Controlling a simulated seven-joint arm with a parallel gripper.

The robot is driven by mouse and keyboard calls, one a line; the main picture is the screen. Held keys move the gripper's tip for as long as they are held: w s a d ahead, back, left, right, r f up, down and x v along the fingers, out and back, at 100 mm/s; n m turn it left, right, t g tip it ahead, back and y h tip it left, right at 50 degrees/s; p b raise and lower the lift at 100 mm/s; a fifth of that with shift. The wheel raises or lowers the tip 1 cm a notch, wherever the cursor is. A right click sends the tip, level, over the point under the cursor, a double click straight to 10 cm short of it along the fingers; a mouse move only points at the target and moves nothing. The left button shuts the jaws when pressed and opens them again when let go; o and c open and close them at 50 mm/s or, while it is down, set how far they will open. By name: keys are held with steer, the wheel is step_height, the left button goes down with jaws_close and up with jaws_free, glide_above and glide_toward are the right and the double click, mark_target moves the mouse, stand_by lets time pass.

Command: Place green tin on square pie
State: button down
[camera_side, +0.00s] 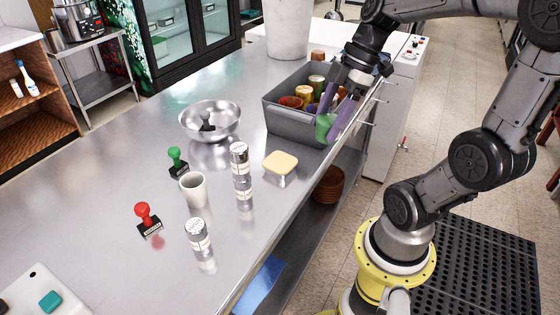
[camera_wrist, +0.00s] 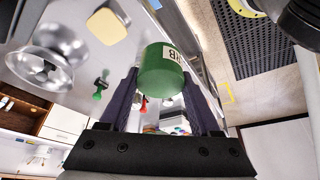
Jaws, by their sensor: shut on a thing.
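My gripper (camera_side: 331,119) has purple fingers and is shut on the green tin (camera_side: 323,131), holding it in the air by the near right corner of the grey bin. In the wrist view the green tin (camera_wrist: 160,76) sits between the fingers, with a pale label on its side. The square pie (camera_side: 280,164) is pale yellow with rounded corners and lies on the steel counter, left of and below the tin in the side view. It also shows at the top of the wrist view (camera_wrist: 107,25), apart from the tin. Its top is bare.
The grey bin (camera_side: 290,127) holds several tins and cups. The counter's edge runs close beside the pie.

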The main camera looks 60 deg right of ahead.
steer(key=shift+f, duration=0.7)
steer(key=shift+w+f, duration=0.25)
steer(key=shift+f, duration=0.05)
steer(key=w+d+f, duration=0.3)
steer(key=w+f, duration=0.1)
steer(key=w, duration=0.4)
glide_above(273, 163)
steer(key=s+d, duration=0.1)
step_height(273, 163, down, 6)
steer(key=shift+s+d+r, duration=0.15)
steer(key=shift+r, duration=0.05)
steer(key=shift+f, duration=1.65)
steer(key=shift+f, duration=0.15)
steer(key=shift+c, duration=0.5)
jaws_free()
